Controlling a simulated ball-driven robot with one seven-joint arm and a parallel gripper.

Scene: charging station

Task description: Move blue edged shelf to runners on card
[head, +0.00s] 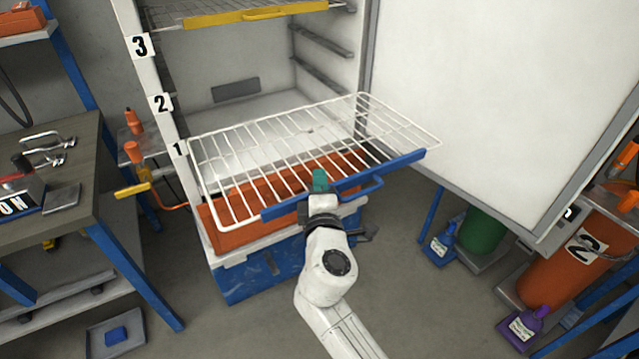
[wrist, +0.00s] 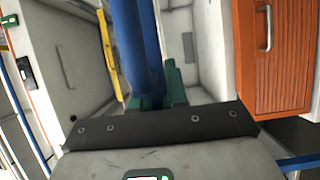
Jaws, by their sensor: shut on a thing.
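The white wire shelf (head: 295,150) with a blue front edge (head: 405,160) is tilted in the picture and sticks out of the open cabinet, over an orange drawer front. My gripper (head: 320,182) is shut on the shelf's blue handle; its green fingers hold the blue bar (wrist: 128,45) in the wrist view. Cards 3 (head: 140,46), 2 (head: 160,103) and 1 (head: 179,148) run down the cabinet's left post. Grey runners (head: 325,44) show on the inner right wall, with lower ones (head: 318,76) beneath. I cannot tell whether the shelf's back touches any runner.
A yellow-edged shelf (head: 255,14) sits higher in the cabinet. The open white door (head: 490,100) stands at the right. An orange cylinder (head: 565,250) bears a card 2 (head: 585,247). A workbench (head: 70,165) is at the left. The cabinet between the shelves looks empty.

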